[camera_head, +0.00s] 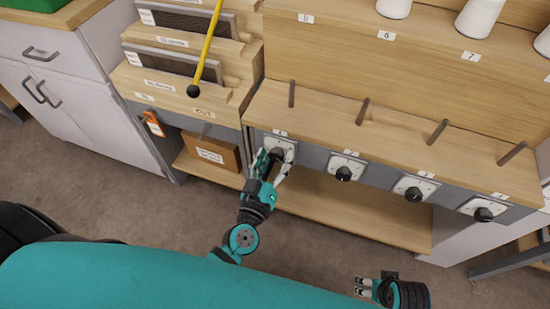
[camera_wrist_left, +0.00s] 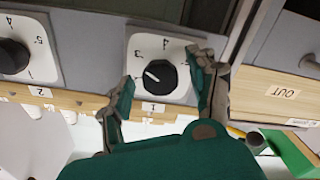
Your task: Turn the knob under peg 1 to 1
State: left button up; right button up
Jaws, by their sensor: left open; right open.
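The knob under peg 1 (camera_wrist_left: 160,77) is black on a white dial plate with numbers, and a light mark shows on it. In the head view the knob (camera_head: 276,154) sits on the grey strip below peg 1 (camera_head: 291,94). My left gripper (camera_head: 277,164) is in front of this knob. In the left wrist view its open fingers (camera_wrist_left: 160,85) stand on either side of the knob, with gaps between fingers and knob. The exact setting is hard to read. My right gripper (camera_head: 363,286) is low in the head view, open, away from the knobs.
More knobs sit to the right, under peg 2 (camera_head: 343,173), peg 3 (camera_head: 413,193) and peg 4 (camera_head: 483,214). A yellow rod with a black ball (camera_head: 193,91) leans by the stepped racks at left. White cones (camera_head: 479,16) stand on the upper shelf. The floor in front is clear.

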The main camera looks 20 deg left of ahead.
pick_arm(q)
jog(key=c, duration=1.2)
jog(key=shift+o, duration=0.2)
jog(key=shift+n, duration=0.3)
